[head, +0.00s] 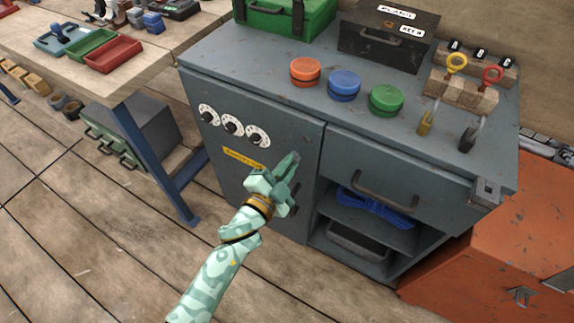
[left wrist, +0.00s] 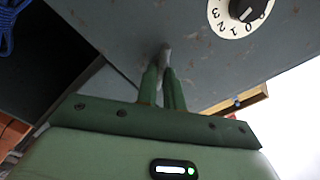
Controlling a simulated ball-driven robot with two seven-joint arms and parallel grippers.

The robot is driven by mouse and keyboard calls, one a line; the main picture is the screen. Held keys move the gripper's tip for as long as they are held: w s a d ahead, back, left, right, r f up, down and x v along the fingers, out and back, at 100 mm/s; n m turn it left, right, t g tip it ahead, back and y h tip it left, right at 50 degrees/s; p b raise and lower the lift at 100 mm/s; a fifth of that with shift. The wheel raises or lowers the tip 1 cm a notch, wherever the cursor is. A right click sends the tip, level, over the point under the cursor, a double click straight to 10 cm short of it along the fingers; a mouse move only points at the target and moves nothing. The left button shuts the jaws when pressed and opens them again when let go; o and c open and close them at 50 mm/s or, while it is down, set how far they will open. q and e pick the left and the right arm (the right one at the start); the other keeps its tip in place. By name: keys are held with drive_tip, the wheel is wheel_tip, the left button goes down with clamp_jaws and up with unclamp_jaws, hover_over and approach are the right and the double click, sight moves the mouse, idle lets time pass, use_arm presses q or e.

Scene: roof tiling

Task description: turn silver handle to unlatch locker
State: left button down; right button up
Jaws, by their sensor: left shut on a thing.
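The locker (head: 282,128) is the grey-blue door at the left of the workbench, and it looks closed. My left gripper (head: 289,164) is at the right part of this door, below and right of the dials. In the left wrist view the two green fingers of the gripper (left wrist: 163,80) are shut on the silver handle (left wrist: 165,54), a small grey piece standing out from the door face. In the head view the gripper hides most or all of the handle. My right gripper is in neither view.
Three white dials (head: 232,126) and a yellow label (head: 243,159) are on the door. To the right are a drawer with a dark handle (head: 385,193) and an open shelf with blue rope (head: 375,208). Orange, blue and green round buttons (head: 386,99) stand on top. An orange cabinet (head: 500,240) stands at right.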

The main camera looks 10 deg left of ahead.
use_arm(q)
drive_tip(key=m, duration=0.2)
drive_tip(key=m+b, duration=0.1)
drive_tip(key=m, duration=0.4)
drive_tip(key=shift+f+m, duration=0.3)
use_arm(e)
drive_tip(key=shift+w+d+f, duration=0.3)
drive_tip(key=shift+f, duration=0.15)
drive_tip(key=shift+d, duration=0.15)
use_arm(q)
drive_tip(key=c, duration=1.5)
unclamp_jaws()
drive_tip(key=shift+s, duration=0.1)
